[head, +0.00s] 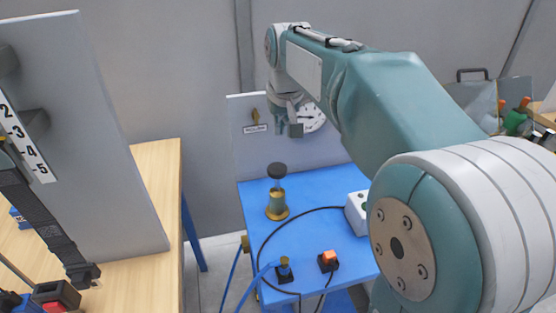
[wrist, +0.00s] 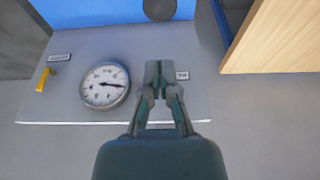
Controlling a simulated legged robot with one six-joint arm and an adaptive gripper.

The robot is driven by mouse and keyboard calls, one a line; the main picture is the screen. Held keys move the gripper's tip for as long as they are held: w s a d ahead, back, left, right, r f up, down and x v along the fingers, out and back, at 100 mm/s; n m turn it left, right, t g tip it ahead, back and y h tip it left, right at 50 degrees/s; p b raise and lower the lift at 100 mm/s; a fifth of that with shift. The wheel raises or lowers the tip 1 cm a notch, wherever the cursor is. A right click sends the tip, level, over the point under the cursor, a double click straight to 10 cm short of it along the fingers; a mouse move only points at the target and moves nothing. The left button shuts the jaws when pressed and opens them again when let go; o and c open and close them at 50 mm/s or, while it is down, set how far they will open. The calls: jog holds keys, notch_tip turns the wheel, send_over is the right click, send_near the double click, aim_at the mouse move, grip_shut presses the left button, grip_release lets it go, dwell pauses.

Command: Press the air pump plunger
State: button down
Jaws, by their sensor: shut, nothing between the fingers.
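The air pump has a brass body (head: 277,206) and a round black plunger knob (head: 277,170) on top, and stands upright on the blue table (head: 318,235). The knob looks raised above the body. In the wrist view the black knob (wrist: 160,8) shows at the top edge, partly cut off. My gripper (head: 296,131) is shut and empty. In the head view it hangs above and slightly right of the knob, apart from it. In the wrist view my gripper (wrist: 160,70) points toward the knob, with a gap between them.
A grey panel behind the pump carries a round gauge (head: 313,117) and a yellow lever (head: 255,114). A white box (head: 357,212), an orange switch (head: 329,259) and black cable lie on the blue table. A wooden table (head: 150,200) with an upright board stands left.

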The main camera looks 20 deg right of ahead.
aim_at(278, 167)
jog(key=x, duration=1)
jog(key=shift+s+f, duration=0.2)
jog(key=shift+s, duration=0.2)
jog(key=shift+f, duration=0.4)
jog(key=shift+s+f, duration=0.15)
jog(key=shift+f, duration=2.8)
notch_tip(278, 167, up, 6)
jog(key=shift+f, duration=0.2)
jog(key=v, duration=0.8)
jog(key=shift+r, duration=0.4)
